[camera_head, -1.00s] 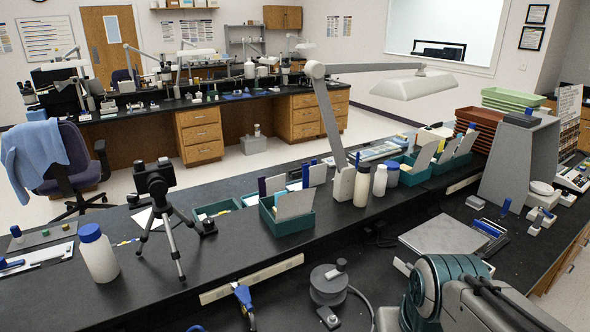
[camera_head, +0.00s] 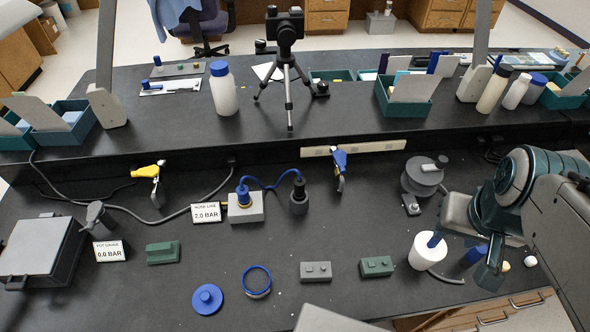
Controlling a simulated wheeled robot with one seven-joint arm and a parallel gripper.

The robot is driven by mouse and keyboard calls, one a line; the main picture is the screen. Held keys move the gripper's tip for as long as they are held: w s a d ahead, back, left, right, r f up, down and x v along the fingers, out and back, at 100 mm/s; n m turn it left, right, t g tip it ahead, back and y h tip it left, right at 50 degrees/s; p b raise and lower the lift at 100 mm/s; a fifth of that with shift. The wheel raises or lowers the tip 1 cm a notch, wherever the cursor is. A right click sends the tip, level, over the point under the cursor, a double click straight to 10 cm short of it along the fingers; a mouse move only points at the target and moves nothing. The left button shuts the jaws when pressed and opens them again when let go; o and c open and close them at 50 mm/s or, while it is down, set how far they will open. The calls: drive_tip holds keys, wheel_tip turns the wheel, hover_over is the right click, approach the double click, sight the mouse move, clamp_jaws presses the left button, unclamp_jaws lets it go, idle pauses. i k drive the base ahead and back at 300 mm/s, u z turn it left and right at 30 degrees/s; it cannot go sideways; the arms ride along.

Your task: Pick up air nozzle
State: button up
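Two nozzle-like hand tools hang at the front face of the raised shelf. One has a blue body with a grey handle (camera_head: 340,164), at the centre. The other has a yellow body with a grey handle (camera_head: 152,173), at the left. I cannot tell which is the air nozzle. My teal and grey arm is at the right, and its end, my gripper (camera_head: 488,274), points down over the bench at the right. It is well apart from both tools. Its fingers are too unclear to tell open from shut.
A white cup (camera_head: 427,250) stands left of my gripper. A blue hose (camera_head: 270,184) runs from a grey box (camera_head: 245,208) to a dark fitting (camera_head: 298,197). A round grey device (camera_head: 422,176) stands right of the blue tool. Small blocks, a blue lid (camera_head: 207,299) and a ring lie in front.

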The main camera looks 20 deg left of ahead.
sight(300, 194)
drive_tip(key=u, duration=1.2)
